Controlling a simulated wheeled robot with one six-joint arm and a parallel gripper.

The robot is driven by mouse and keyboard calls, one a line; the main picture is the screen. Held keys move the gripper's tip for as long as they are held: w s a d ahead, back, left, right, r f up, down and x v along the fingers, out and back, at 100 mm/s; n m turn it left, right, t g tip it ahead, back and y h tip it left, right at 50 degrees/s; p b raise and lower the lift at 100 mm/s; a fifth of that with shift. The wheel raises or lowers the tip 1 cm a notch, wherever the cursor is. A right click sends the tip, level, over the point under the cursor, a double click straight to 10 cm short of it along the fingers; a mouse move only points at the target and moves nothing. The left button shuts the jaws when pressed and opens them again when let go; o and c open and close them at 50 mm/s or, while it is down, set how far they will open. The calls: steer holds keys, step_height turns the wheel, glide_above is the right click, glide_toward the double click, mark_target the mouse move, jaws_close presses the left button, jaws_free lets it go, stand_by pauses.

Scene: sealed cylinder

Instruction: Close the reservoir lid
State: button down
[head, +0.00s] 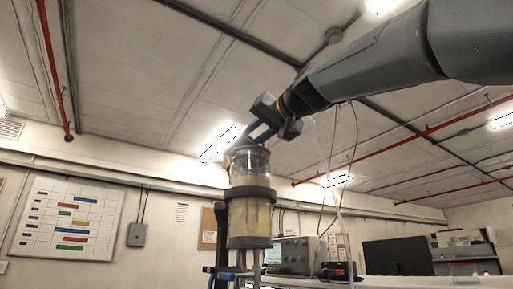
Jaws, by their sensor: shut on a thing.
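The reservoir (249,212) is a clear upright cylinder with a dark band around its middle and pale yellowish contents below the band. Its upper part is clear glass. A dark lid (250,149) shows at the top of the cylinder, partly hidden by my gripper. My gripper (243,142) comes in from the upper right, tilted, with its fingers at the lid. It is shut on the lid. I cannot tell whether the lid sits flush on the rim.
A dark stand and metal legs (246,272) hold the reservoir from below. Behind it to the right are a grey control box (299,255), hanging thin tubes and a dark monitor (397,256). A whiteboard (68,219) hangs on the left wall. The space left of the cylinder looks clear.

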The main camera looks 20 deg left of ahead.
steer(key=n+b, duration=0.1)
steer(key=f+n+b, duration=0.1)
steer(key=n, duration=0.1)
steer(key=s+a+n+b, duration=0.1)
steer(key=shift+f+n, duration=0.2)
steer(key=shift+n, duration=0.2)
steer(key=shift+b, duration=0.35)
steer(key=c, duration=1.8)
jaws_free()
steer(key=shift+c, duration=0.2)
steer(key=shift+s, duration=0.1)
steer(key=b+v, duration=0.2)
steer(key=v, duration=0.5)
steer(key=shift+s+d, duration=0.2)
steer(key=shift+d, duration=0.1)
